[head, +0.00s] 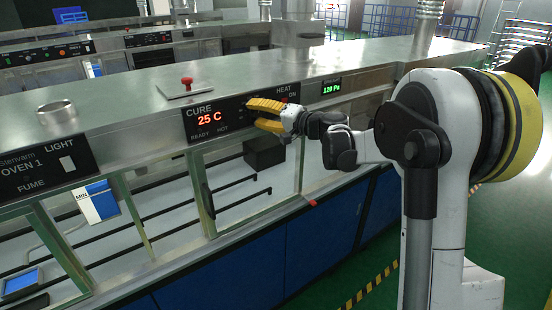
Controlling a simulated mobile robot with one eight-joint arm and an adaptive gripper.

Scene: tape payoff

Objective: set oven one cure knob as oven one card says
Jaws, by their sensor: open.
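The black cure panel (225,118) on the oven front shows CURE, a red "25 C" readout (209,119), and READY and HOT labels. My gripper (252,113) has yellow fingers, spread apart, in front of the right part of this panel. The cure knob is not clearly visible; the fingers cover the place right of the readout. I cannot tell whether they touch anything. A blue and white card (97,203) hangs below the OVEN 1 panel (38,168) at left. Only "MIN" can be made out on it; the rest is too small to read.
A HEAT switch area (291,92) marked ON lies right of my gripper. A green "120 Pa" display (331,87) is further right. A red-knobbed plate (186,87) and a round metal collar (57,112) stand on the steel top. Glass sashes are below.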

